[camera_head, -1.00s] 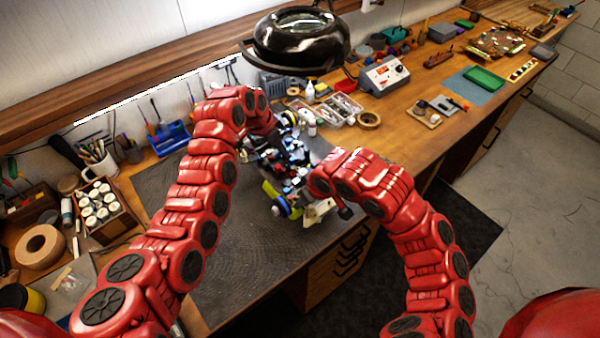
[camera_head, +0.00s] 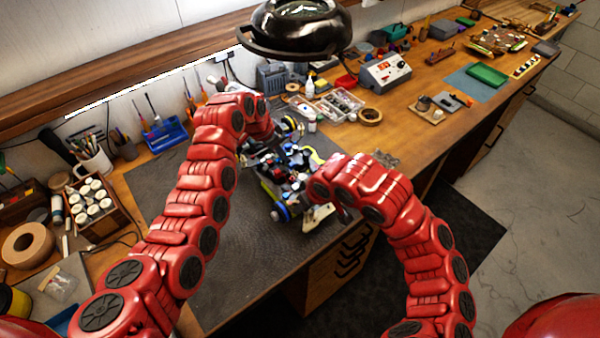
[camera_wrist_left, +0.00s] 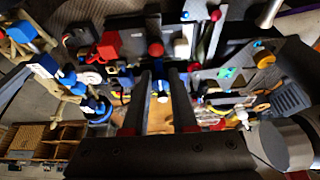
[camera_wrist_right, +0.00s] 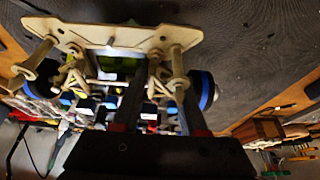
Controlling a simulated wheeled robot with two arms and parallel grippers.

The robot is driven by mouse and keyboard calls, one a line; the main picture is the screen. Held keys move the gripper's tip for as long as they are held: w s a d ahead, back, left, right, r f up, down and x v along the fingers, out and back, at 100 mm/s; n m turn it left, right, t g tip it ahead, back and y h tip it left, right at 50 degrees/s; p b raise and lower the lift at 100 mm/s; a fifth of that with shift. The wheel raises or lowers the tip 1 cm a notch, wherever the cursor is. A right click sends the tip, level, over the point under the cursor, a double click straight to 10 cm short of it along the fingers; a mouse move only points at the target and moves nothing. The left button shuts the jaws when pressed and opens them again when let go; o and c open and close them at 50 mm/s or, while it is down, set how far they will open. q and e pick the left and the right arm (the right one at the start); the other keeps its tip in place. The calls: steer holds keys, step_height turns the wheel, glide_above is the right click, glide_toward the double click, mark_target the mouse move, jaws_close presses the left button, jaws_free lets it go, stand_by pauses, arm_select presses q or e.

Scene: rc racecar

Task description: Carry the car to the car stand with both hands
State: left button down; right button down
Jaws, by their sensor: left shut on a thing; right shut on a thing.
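The RC car (camera_head: 292,172), a dark chassis with bright parts and wheels, is between my two grippers above the dark mat in the head view. My left gripper (camera_wrist_left: 160,85) is shut on the car at its far left side; in the head view the arm's end hides much of that grip. My right gripper (camera_wrist_right: 157,88) is shut on the car's near end, by the pale bumper plate (camera_wrist_right: 110,35) and a blue-rimmed wheel (camera_wrist_right: 205,90). I cannot tell how high the car is above the mat. I cannot make out the car stand.
The dark mat (camera_head: 235,275) is bare in front of the car. A black lamp (camera_head: 297,28) hangs over the back. A parts tray (camera_head: 340,103), a tape roll (camera_head: 370,116) and a power supply (camera_head: 387,72) stand to the right. A bottle rack (camera_head: 95,200) stands at left.

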arm_select(q)
steer(key=c, duration=1)
jaws_free()
steer(key=shift+w+a+r, duration=0.15)
steer(key=shift+w+a, duration=0.05)
steer(key=shift+w, duration=0.05)
steer(key=shift+c, duration=0.2)
arm_select(e)
steer(key=c, duration=0.8)
jaws_free()
steer(key=shift+s+f, duration=0.15)
steer(key=shift+f, duration=0.05)
arm_select(q)
steer(key=shift+o, duration=1.1)
arm_select(e)
steer(key=shift+o, duration=1.3)
arm_select(q)
steer(key=shift+o, duration=0.6)
steer(key=shift+s+d, duration=0.15)
steer(key=shift+s, duration=0.1)
arm_select(e)
steer(key=shift+o, duration=0.5)
steer(key=shift+r, duration=0.15)
arm_select(q)
steer(key=v, duration=1.2)
arm_select(e)
steer(key=v, duration=1.2)
